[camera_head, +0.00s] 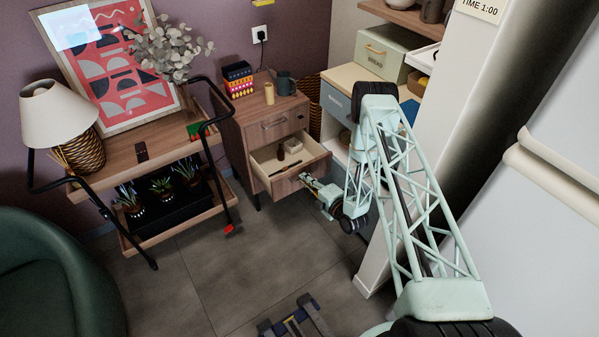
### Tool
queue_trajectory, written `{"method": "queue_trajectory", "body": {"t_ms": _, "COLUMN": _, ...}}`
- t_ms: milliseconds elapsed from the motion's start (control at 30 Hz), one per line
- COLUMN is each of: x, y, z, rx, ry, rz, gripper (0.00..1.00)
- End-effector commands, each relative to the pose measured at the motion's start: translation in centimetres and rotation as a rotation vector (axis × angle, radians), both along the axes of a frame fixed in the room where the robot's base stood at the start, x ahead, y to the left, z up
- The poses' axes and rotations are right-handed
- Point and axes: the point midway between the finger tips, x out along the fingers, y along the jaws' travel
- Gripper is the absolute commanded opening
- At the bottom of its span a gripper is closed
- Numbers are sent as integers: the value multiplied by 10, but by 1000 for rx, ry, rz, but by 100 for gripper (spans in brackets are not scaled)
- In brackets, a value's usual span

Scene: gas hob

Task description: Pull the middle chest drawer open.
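The wooden chest (246,132) stands against the back wall. Its top drawer (274,124) is closed. The drawer below it, the middle drawer (318,164), is pulled out, and small dark and pale items lie inside. My gripper (306,181) is at the front face of this open drawer, low and towards its right side. The drawer's handle is hidden or too small to make out behind the gripper. I cannot tell whether the fingers are shut on it. The part of the chest below the open drawer is mostly hidden.
A wooden cart (152,164) with a lamp, picture and plants stands left of the chest. A white cabinet and pale wall post (437,110) stand to the right. A green chair (50,285) is at lower left. The grey floor (215,280) in front is mostly clear.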

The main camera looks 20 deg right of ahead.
Motion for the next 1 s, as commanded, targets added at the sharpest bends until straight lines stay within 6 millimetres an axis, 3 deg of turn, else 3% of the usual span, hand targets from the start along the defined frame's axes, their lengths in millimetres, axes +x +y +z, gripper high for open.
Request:
{"method": "queue_trajectory", "body": {"t_ms": 267, "x": -22, "y": -7, "z": 0, "rx": 1, "ry": 0, "rz": 1, "gripper": 0}}
{"method": "queue_trajectory", "body": {"t_ms": 700, "x": -25, "y": -8, "z": 0, "rx": 0, "ry": 0, "rz": 1, "gripper": 0}}
{"method": "queue_trajectory", "body": {"t_ms": 867, "x": -25, "y": -8, "z": 0, "rx": 0, "ry": 0, "rz": 0, "gripper": 18}}
{"method": "queue_trajectory", "body": {"t_ms": 1000, "x": -25, "y": -8, "z": 0, "rx": 0, "ry": 0, "rz": 0, "gripper": 18}}
